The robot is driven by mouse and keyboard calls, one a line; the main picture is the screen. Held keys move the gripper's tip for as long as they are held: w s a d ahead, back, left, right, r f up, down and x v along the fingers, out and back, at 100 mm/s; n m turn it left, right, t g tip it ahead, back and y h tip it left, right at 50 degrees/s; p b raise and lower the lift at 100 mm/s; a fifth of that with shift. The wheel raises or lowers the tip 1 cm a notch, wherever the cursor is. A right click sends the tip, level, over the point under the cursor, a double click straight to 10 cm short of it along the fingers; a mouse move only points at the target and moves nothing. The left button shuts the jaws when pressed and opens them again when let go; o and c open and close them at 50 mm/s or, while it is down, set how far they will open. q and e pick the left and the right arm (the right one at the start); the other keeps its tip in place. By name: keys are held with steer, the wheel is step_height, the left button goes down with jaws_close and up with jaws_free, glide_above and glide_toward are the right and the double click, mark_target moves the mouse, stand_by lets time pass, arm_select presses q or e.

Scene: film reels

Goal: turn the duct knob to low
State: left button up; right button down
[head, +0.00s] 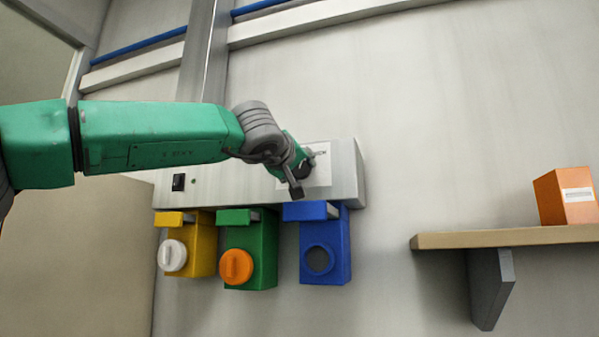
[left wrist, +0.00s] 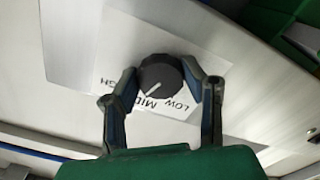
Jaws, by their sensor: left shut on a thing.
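The duct knob (left wrist: 160,74) is round and black with a white pointer line, set on a white label plate (left wrist: 110,45). In the left wrist view the pointer aims at about the MID mark; LOW is printed to its right and a partly hidden "GH" to its left. My left gripper (left wrist: 160,78) has one finger on each side of the knob and is shut on it. In the head view the left gripper (head: 297,178) is at the front of the grey duct box (head: 345,178) and mostly hides the knob. My right gripper is not in view.
Below the box hang a yellow container (head: 203,245) with a white cap, a green one (head: 262,240) with an orange cap, and a blue one (head: 338,245) with a round opening. A black switch (head: 178,182) is at the box's left. An orange box (head: 562,197) stands on a wall shelf (head: 500,238).

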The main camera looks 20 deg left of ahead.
arm_select(q)
steer(key=n, duration=0.3)
steer(key=shift+d+f+n, duration=0.15)
steer(key=shift+f+n, duration=0.1)
steer(key=shift+n, duration=0.15)
steer(key=n, duration=0.2)
steer(key=shift+n, duration=0.4)
steer(key=n, duration=0.6)
steer(key=shift+w, duration=0.1)
steer(key=shift+f+n, duration=0.1)
steer(key=shift+n, duration=0.2)
steer(key=o, duration=1.1)
steer(key=shift+o, duration=0.2)
steer(key=shift+r, duration=0.2)
